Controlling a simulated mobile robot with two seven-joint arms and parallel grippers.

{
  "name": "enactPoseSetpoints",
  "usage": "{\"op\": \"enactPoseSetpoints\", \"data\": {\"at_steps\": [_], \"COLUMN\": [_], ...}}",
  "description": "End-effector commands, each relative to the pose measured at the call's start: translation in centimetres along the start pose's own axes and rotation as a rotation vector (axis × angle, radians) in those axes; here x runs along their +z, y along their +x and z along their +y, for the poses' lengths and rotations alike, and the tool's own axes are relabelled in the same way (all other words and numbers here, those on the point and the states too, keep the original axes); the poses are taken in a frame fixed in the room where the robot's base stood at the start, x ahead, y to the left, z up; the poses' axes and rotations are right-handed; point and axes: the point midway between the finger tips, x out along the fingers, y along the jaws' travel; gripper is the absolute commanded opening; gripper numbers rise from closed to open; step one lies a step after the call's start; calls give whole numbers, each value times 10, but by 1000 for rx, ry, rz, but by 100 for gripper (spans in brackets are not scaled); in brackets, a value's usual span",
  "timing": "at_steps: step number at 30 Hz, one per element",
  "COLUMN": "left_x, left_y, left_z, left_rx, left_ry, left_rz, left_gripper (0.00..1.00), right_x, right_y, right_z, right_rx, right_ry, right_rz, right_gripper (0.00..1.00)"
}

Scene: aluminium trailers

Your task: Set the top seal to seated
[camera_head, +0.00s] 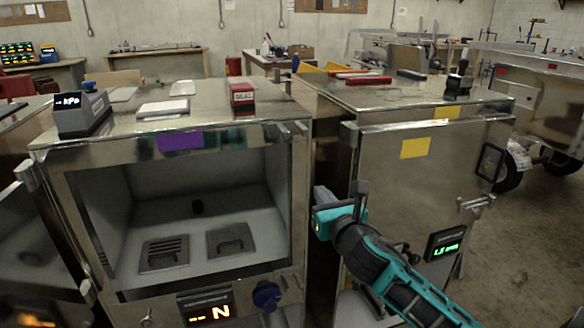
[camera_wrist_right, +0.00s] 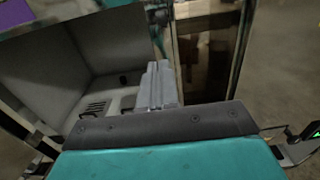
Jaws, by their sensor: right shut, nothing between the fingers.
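An open metal cabinet (camera_head: 302,190) stands at the left of the head view, its light grey interior (camera_head: 205,180) empty but for two floor vents. Along its top front edge runs a metal strip with a purple label (camera_head: 180,141); I cannot tell which part is the top seal or how it sits. My right gripper (camera_head: 322,212) is in front of the gap between this cabinet and the closed one, right of the opening. In the right wrist view its fingers (camera_wrist_right: 157,85) are together and empty, with the cabinet interior (camera_wrist_right: 105,40) behind. My left gripper is not in view.
A closed cabinet (camera_head: 400,200) with yellow labels stands to the right. A display box (camera_head: 82,113) and a red-topped block (camera_head: 242,94) sit on the open cabinet. A blue knob (camera_head: 266,295) is below the opening. Free floor (camera_head: 530,240) lies at far right.

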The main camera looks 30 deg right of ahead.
Motion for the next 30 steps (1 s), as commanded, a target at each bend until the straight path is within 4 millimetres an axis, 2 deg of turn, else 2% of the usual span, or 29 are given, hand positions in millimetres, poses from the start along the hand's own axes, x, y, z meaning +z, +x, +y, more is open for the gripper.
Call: {"op": "enactPoseSetpoints", "data": {"at_steps": [18,24,30], "left_x": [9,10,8], "left_y": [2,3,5], "left_z": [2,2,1], "left_rx": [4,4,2], "left_ry": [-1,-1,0], "left_rz": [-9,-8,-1], "left_gripper": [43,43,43], "right_x": [-1,-1,-1], "right_y": [103,124,131], "right_z": [1,1,1], "right_rx": [1,1,2], "right_ry": [8,8,7], "right_rz": [1,1,2], "right_gripper": [0,0,0]}}
